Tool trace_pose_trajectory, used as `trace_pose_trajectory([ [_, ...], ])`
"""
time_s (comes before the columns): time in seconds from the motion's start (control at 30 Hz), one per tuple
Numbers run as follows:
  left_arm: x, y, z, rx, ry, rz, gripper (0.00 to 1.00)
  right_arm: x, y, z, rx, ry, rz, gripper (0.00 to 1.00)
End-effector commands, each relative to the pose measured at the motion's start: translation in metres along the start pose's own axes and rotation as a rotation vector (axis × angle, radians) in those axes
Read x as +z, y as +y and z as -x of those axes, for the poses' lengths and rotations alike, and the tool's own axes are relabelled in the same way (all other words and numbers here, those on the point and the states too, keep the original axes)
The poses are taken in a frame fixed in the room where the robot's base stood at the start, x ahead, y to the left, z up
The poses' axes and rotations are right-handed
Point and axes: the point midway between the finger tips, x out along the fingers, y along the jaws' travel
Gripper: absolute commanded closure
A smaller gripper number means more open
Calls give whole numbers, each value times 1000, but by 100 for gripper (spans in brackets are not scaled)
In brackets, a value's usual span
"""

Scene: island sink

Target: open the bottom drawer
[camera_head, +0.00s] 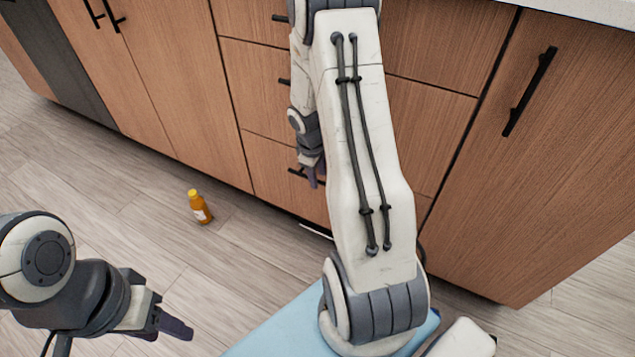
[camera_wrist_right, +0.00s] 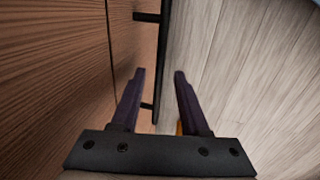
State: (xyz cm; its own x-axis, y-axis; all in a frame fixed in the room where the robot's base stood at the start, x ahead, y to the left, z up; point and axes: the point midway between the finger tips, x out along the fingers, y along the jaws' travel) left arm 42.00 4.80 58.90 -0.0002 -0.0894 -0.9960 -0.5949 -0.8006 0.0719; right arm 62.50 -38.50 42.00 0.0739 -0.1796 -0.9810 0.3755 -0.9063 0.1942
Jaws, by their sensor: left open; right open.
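The bottom drawer (camera_head: 270,177) is a wood-grain front low in the cabinet and looks shut. Its dark bar handle (camera_head: 297,173) is partly hidden by my right arm. My right gripper (camera_head: 312,175) is beside this handle, pointing down. In the right wrist view, my right gripper (camera_wrist_right: 160,75) is open, with a dark handle (camera_wrist_right: 148,17) standing out from the wood, seen between and beyond the fingertips. I cannot tell whether they touch it. My left gripper (camera_head: 170,330) is open and empty at lower left, well away from the drawer.
More drawers are above, with a cabinet door (camera_head: 555,130) at right and doors (camera_head: 150,60) at left. The floor before the left doors is otherwise clear.

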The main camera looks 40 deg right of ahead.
Motion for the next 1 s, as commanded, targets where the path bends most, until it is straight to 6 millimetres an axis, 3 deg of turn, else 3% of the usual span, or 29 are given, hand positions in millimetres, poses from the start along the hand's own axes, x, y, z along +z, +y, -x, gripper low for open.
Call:
trace_pose_trajectory([
  [0.37,0,0,-4,0,0,0,50,0,0,-7,0,1,0,55],
  [0.5,0,0,-4,0,0,0,50,0,0,-7,0,1,0,100],
  [1.0,0,0,-4,0,0,0,50,0,0,-7,0,0,0,100],
])
